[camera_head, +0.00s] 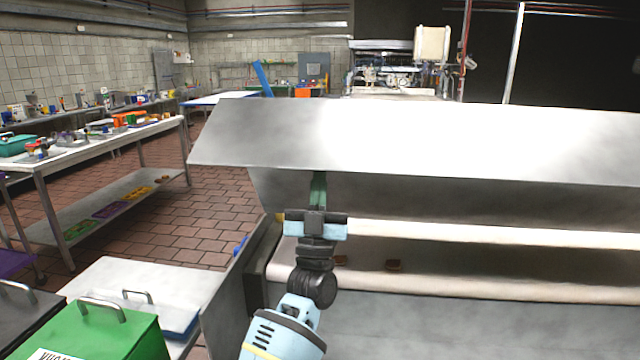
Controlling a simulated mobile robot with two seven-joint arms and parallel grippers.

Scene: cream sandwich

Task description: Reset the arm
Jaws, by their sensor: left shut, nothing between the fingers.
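My left gripper (318,188) reaches up from the bottom of the head view, its light blue and black arm below it. Its narrow dark green fingers are shut with nothing held. They point away from me, just under the lower edge of the metal hood (250,140) of a large machine. I cannot tell whether the fingertips touch the hood. My right gripper is not in view.
A green lidded container (110,335) stands at the lower left. A cluttered metal table (75,155) stands farther left. Tiled floor (215,205) lies between.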

